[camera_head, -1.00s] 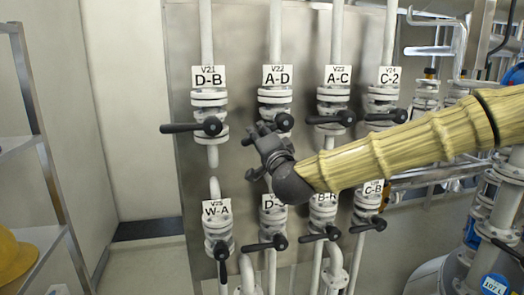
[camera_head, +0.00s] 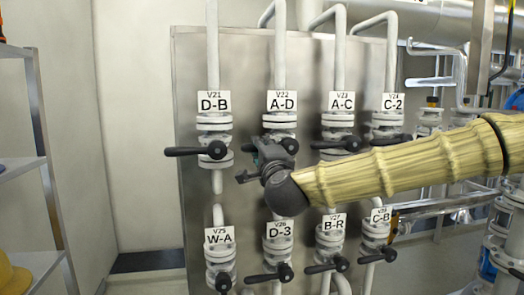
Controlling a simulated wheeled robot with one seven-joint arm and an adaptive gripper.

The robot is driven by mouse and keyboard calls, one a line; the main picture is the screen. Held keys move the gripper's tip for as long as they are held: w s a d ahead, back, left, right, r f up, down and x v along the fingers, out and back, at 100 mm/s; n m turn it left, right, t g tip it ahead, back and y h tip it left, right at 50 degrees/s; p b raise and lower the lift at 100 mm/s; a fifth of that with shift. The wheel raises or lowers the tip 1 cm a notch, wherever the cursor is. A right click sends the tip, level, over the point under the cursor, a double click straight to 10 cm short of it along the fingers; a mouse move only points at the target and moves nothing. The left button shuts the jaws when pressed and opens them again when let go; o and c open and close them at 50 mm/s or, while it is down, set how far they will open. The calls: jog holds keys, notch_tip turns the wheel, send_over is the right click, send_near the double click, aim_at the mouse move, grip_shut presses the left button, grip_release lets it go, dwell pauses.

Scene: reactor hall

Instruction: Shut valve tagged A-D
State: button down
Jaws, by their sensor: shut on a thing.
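The tag A-D (camera_head: 282,101), also marked V22, hangs on the second pipe from the left in the upper row. Its white flanged valve (camera_head: 279,121) is below the tag. The black handle hub (camera_head: 290,146) shows at the right of my gripper. My dark gripper (camera_head: 258,160) is at this valve's handle and shut on it. The gripper and wrist cover most of the lever, so its exact angle is hard to see.
Valve D-B (camera_head: 216,150) is close on the left, with its lever pointing left. Lower valves W-A (camera_head: 223,281) and D-3 (camera_head: 283,272) sit below. A shelf (camera_head: 25,165) stands at far left.

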jog(key=shift+d+r, duration=0.1)
jog(key=c, duration=1.3)
grip_release()
jog(key=v, duration=1.2)
